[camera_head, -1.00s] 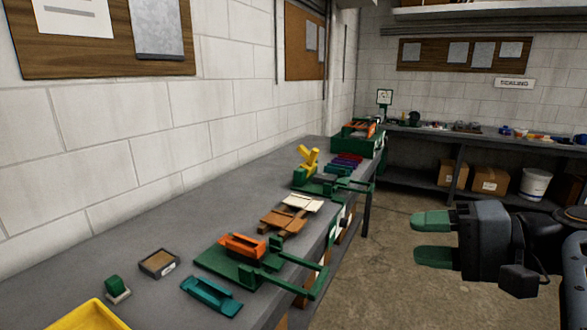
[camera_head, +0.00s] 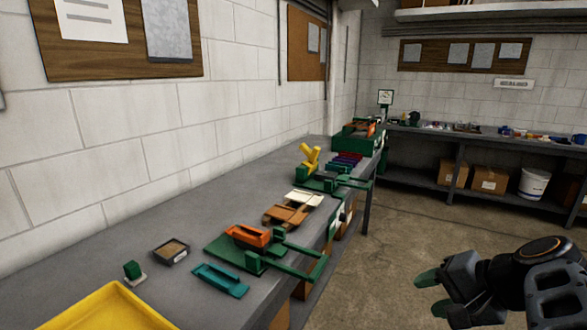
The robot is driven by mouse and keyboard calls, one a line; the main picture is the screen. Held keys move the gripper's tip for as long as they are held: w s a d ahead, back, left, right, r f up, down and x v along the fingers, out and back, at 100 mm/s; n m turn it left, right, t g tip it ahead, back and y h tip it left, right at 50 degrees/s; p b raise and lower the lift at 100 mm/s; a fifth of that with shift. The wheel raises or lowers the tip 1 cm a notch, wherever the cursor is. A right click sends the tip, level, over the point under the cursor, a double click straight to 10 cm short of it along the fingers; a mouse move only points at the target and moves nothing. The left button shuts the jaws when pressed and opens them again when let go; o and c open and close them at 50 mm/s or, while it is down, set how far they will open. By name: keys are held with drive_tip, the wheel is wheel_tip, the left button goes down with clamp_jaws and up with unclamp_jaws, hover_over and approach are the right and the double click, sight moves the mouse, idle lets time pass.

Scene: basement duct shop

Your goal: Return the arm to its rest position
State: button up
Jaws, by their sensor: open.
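My gripper (camera_head: 434,293) is at the lower right, over the concrete floor and to the right of the workbench (camera_head: 190,220). Its green-tipped fingers are apart and nothing shows between them. It is clear of the bench and of everything on it. Part of my arm behind it runs out of the picture at the right edge.
On the bench are a yellow tray (camera_head: 112,306), a green block (camera_head: 132,270), a small box (camera_head: 171,250), a teal piece (camera_head: 220,280), an orange piece on a green fixture (camera_head: 232,254) and a yellow part (camera_head: 310,158). Fixture handles overhang the bench edge. Floor (camera_head: 400,235) beside it is clear.

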drive_tip(key=s+a+f+n+g+h+p, duration=0.2)
drive_tip(key=a+f+n+g+h+p, duration=0.1)
drive_tip(key=a+n+p, duration=0.5)
drive_tip(key=f+n+h, duration=0.1)
drive_tip(key=h, duration=0.1)
drive_tip(key=shift+s+a+n+h, duration=0.2)
drive_tip(key=shift+s+n+h, duration=0.1)
drive_tip(key=shift+s+h, duration=0.1)
